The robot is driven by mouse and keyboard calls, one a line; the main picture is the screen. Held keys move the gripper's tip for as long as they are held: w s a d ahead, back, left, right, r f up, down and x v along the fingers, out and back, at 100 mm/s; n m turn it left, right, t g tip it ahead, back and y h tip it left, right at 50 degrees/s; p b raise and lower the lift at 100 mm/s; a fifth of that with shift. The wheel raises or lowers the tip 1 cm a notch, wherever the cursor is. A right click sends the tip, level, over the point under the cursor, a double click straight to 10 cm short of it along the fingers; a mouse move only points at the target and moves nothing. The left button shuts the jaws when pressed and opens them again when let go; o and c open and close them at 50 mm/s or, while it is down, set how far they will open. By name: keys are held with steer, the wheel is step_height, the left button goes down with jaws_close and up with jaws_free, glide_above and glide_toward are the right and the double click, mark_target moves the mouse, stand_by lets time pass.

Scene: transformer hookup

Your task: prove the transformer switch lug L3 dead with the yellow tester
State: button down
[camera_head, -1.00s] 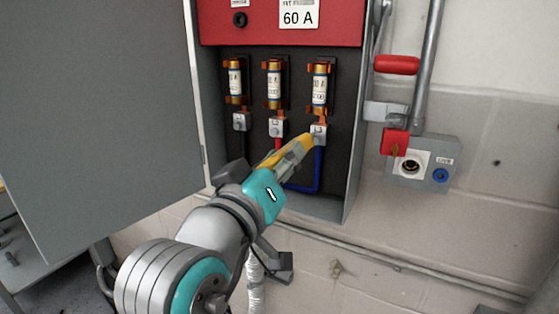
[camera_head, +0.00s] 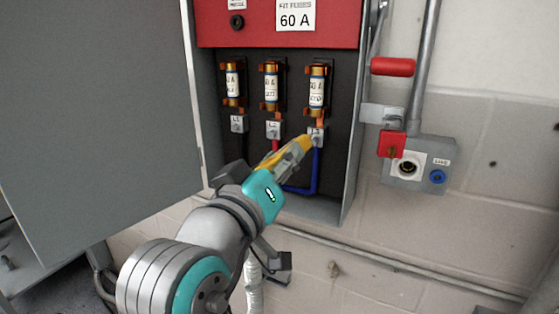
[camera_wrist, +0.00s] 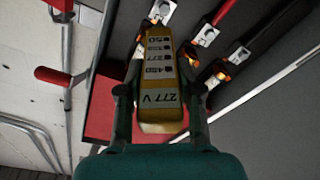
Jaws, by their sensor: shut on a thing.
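The yellow tester (camera_head: 293,149) is in my gripper (camera_head: 280,165), its tip up at the L3 lug (camera_head: 316,136), the rightmost of the three lugs. The tip overlaps the lug's lower left edge in the head view; I cannot tell if it touches. The L3 lug has a blue cable (camera_head: 316,170) below and a fuse (camera_head: 317,90) above.
The L2 lug (camera_head: 273,129) and L1 lug (camera_head: 238,123) sit to the left in the open grey cabinet. The cabinet door (camera_head: 95,120) stands open at left. A red handle (camera_head: 392,67) and a grey socket box (camera_head: 420,168) are on the right.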

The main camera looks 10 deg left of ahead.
steer(key=shift+w+d, duration=0.1)
steer(key=shift+w, duration=0.25)
stand_by(1.1)
steer(key=shift+s, duration=0.1)
steer(key=v, duration=0.6)
steer(key=shift+s+a+r, duration=0.3)
steer(key=shift+a, duration=0.05)
stand_by(0.5)
